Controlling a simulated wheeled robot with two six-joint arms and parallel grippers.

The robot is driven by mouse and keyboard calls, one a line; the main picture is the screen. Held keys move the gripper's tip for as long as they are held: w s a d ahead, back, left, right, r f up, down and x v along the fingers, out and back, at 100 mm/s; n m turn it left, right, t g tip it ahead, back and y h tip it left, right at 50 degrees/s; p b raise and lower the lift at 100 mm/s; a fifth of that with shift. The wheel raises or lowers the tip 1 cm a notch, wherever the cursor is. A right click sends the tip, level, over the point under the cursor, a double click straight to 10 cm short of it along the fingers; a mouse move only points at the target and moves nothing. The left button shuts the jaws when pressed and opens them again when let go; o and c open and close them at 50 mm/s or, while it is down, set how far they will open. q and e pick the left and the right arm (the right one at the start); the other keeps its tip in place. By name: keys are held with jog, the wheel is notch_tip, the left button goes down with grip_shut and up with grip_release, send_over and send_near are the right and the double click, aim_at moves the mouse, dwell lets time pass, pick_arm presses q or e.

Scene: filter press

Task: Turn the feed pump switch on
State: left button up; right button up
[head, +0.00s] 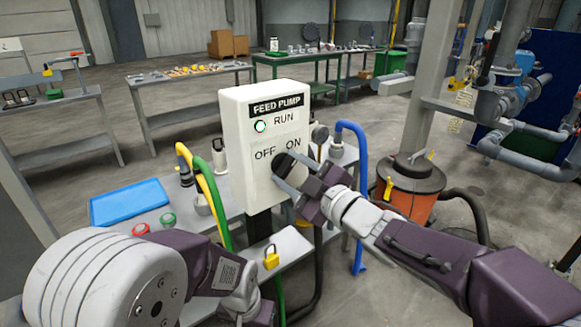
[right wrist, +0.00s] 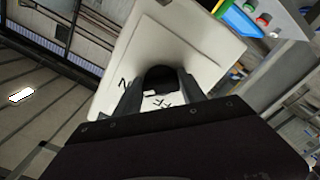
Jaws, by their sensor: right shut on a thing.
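The white feed pump box (head: 240,130) stands upright on a dark post in the middle of the head view. It carries the labels FEED PUMP, RUN, OFF and ON. The round RUN lamp (head: 260,126) shows bright green. The black switch knob (right wrist: 160,76) sits low on the box face, between the fingers of my right gripper (right wrist: 160,92). In the head view my right gripper (head: 284,174) is shut on the knob, below the OFF and ON labels. The fingers partly hide the knob, and its pointing direction is unclear. My left arm shows at lower left, without its gripper.
A bench behind the box holds a blue tray (head: 129,202), red and green buttons, and yellow and green hoses. A yellow padlock (head: 271,257) is below the box. A blue hose (head: 357,190) and an orange drum (head: 408,187) stand to the right, near my right arm.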

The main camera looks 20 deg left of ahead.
dwell(0.4)
jog(key=o, duration=1.4)
jog(key=shift+c, duration=0.2)
jog(key=p+v, duration=0.1)
jog(key=v, duration=0.8)
jog(key=shift+s, duration=0.1)
